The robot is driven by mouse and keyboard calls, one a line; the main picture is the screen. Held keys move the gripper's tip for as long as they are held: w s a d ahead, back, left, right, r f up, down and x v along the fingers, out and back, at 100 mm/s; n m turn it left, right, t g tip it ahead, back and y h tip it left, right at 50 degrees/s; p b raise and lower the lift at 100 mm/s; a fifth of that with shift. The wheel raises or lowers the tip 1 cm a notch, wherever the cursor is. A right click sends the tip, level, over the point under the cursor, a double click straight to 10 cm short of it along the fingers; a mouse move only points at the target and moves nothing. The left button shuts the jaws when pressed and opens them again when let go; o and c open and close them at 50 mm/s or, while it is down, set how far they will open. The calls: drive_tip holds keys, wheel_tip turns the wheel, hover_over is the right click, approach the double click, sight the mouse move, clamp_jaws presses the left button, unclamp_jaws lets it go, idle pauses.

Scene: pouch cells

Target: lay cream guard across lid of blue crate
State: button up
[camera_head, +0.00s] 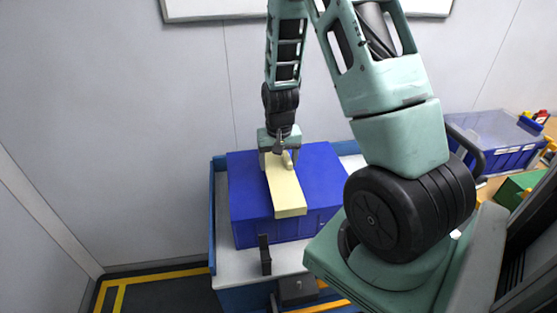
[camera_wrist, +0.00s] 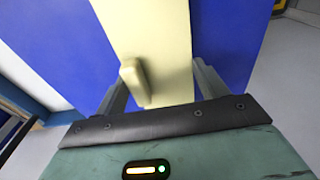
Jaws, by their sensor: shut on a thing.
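The blue crate (camera_head: 319,165) stands on a cart top in the middle of the head view, with its lid shut. The long cream guard (camera_head: 287,195) lies over the lid, running from my gripper toward the near edge, where its end reaches the crate's front. My gripper (camera_head: 281,157) points down and is shut on the guard near its far end. In the wrist view the guard (camera_wrist: 155,35) runs between the two fingers (camera_wrist: 160,90), with a small raised block on it and the blue lid (camera_wrist: 235,35) on both sides. I cannot tell whether its underside touches the lid.
The crate rests on a pale cart top (camera_head: 235,264) with blue sides and a dark upright clip (camera_head: 264,254) at the front. Another blue bin (camera_head: 500,150) with a clear lid stands at the right. A grey wall is close behind. Yellow floor tape shows at lower left.

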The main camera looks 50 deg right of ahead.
sight(279, 166)
drive_tip(key=shift+f+b, duration=1.15)
drive_tip(key=shift+f, duration=0.45)
drive_tip(key=o, duration=1.1)
drive_tip(key=shift+o, duration=0.2)
wheel_tip(279, 166, up, 18)
drive_tip(key=s+a, duration=0.1)
drive_tip(key=shift+f+b, duration=0.25)
drive_tip(key=shift+b, duration=0.05)
drive_tip(key=shift+s, duration=0.1)
